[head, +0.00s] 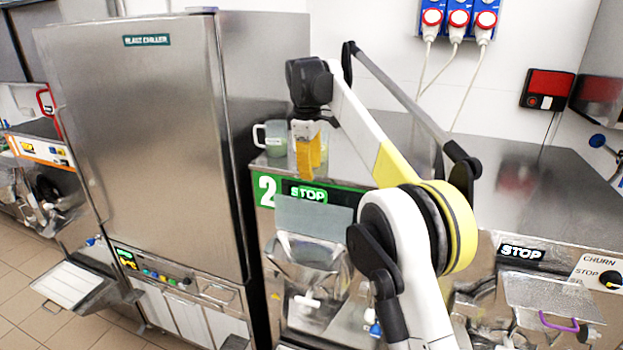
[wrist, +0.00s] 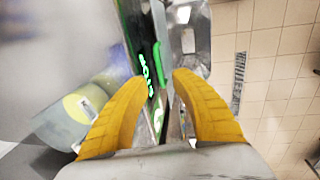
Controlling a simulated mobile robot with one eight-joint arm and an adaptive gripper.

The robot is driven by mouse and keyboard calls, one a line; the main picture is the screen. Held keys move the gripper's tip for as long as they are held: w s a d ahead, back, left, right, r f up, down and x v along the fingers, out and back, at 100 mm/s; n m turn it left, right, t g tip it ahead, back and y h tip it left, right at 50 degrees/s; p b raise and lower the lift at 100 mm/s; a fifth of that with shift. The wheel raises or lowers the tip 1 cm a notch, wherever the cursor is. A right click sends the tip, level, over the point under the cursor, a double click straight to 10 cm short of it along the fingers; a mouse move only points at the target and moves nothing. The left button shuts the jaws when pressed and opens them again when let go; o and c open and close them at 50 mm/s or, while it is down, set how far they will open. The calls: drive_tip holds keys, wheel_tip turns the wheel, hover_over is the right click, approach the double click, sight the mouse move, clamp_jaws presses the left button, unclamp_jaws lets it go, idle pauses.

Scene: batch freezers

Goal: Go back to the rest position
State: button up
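My gripper (head: 308,165) shows at the end of my raised arm in the head view, its yellow fingers pointing down in front of the machine labelled 2 (head: 312,215). In the wrist view my gripper (wrist: 157,80) has its two yellow fingers apart, with nothing held between them. Beyond the fingertips lies the machine's dark panel edge with green lettering (wrist: 149,70). A clear jug (head: 272,137) with a handle stands on the machine's top, just left of and behind the fingers.
A tall steel blast chiller (head: 150,150) stands to the left. Another batch freezer (head: 545,290) with a purple handle is at the lower right. Blue sockets with red-and-white plugs (head: 458,18) and a red box (head: 547,90) are on the wall. Tiled floor (wrist: 275,90) shows on the right.

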drive_tip(key=shift+s, duration=0.1)
drive_tip(key=s+d+f+m+t+b, duration=0.1)
drive_tip(key=s+d+f+m+b, duration=0.3)
drive_tip(key=s+d+f+b, duration=0.4)
drive_tip(key=s+d+f+m+t+b, duration=0.25)
drive_tip(key=s+d+f+b, duration=0.35)
drive_tip(key=s+b, duration=0.55)
drive_tip(key=s+d+f+m+b, duration=0.1)
drive_tip(key=s+f+b, duration=0.4)
drive_tip(key=f, duration=0.5)
drive_tip(key=s+d+f+m+t+b, duration=0.1)
drive_tip(key=s+f+m+b, duration=0.3)
drive_tip(key=s+f, duration=0.5)
drive_tip(key=s+d+f+m+t+b, duration=0.1)
drive_tip(key=s+d+f+m+b, duration=0.1)
drive_tip(key=s+f+b, duration=0.5)
wheel_tip(320, 180, down, 5)
drive_tip(key=shift+d+r+y, duration=0.1)
drive_tip(key=shift+d+y, duration=0.2)
drive_tip(key=shift+d, duration=0.2)
